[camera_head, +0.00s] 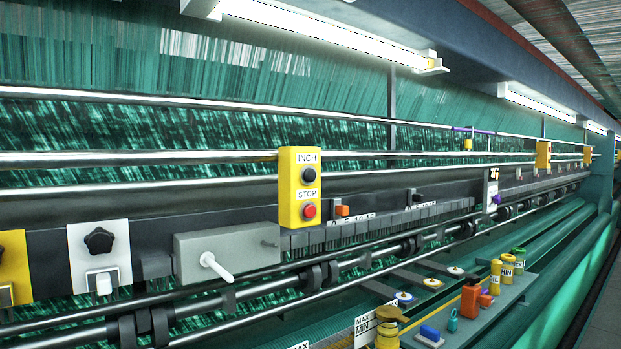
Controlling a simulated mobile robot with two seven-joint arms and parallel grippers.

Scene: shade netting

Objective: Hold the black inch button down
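A yellow control box (299,190) stands near the middle of the view, mounted at the front of the machine by the horizontal rails. The black inch button (308,175) is the round button on its upper half, under the label INCH. A red stop button (309,211) sits below it, under the label STOP. Nothing touches either button. Whether the black button is pressed in cannot be told at this size. Neither of my grippers shows in the head view.
A grey box with a white lever (216,266) and a white plate with a black knob (98,242) are left of the control box. Long metal rails (130,159) run across. A shelf (468,326) at lower right holds bottles, an orange container (469,302) and small items.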

